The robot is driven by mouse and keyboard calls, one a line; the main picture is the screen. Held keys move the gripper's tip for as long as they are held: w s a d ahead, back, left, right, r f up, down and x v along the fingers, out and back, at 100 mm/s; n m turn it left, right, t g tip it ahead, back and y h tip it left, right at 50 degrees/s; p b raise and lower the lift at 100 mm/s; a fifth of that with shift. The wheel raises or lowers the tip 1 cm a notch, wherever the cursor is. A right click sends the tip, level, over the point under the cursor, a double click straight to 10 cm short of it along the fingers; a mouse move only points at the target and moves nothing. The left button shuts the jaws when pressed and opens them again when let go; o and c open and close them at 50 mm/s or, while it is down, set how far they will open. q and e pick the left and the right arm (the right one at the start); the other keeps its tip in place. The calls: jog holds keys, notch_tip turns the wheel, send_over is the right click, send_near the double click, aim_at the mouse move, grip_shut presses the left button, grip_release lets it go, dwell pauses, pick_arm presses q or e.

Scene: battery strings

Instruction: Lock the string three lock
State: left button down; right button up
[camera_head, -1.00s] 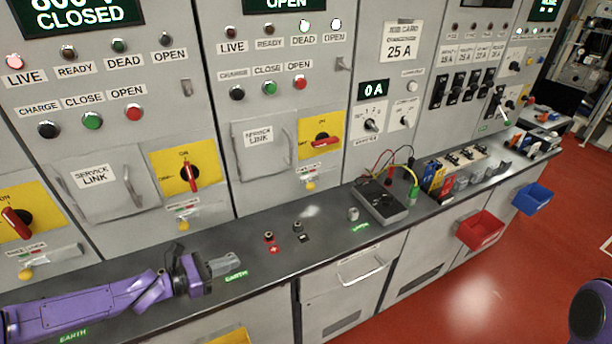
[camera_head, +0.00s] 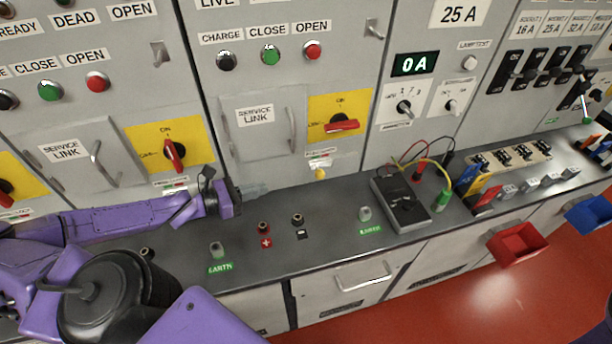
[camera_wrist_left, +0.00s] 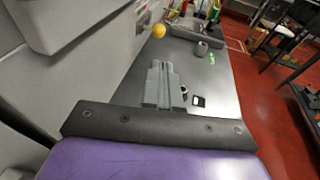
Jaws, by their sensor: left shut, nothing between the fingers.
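The right-hand string panel has a yellow plate (camera_head: 322,108) with a red rotary handle (camera_head: 342,126) lying sideways. Below it is a small label and a yellow lock knob (camera_head: 320,174), just above the bench; it also shows in the left wrist view (camera_wrist_left: 158,30). I cannot read a string number on the panel. My left gripper (camera_head: 262,189) is shut and empty, low over the bench, left of the knob and apart from it. In the left wrist view its fingers (camera_wrist_left: 162,82) point toward the knob's side of the bench. My right gripper is out of view.
The neighbouring panel's red handle (camera_head: 174,155) stands upright. Terminal posts (camera_head: 297,219) stand on the bench (camera_head: 330,238) in front of my fingers. A grey meter (camera_head: 401,204) with leads lies to the right. Red (camera_head: 518,243) and blue bins hang at the bench front.

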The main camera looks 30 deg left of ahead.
pick_arm(q)
jog(key=b, duration=0.2)
send_near(319, 172)
jog(key=w+f+b, duration=0.1)
jog(key=w+d+f+b, duration=0.1)
jog(key=b, duration=0.1)
jog(key=w+b, duration=0.1)
jog(key=b, duration=0.1)
jog(key=shift+w+d+f, duration=0.35)
jog(key=shift+w+f, duration=0.05)
jog(key=shift+w+d+b, duration=0.3)
jog(key=shift+w+b, duration=0.25)
jog(key=shift+b, duration=0.1)
jog(key=shift+w+d+r, duration=0.1)
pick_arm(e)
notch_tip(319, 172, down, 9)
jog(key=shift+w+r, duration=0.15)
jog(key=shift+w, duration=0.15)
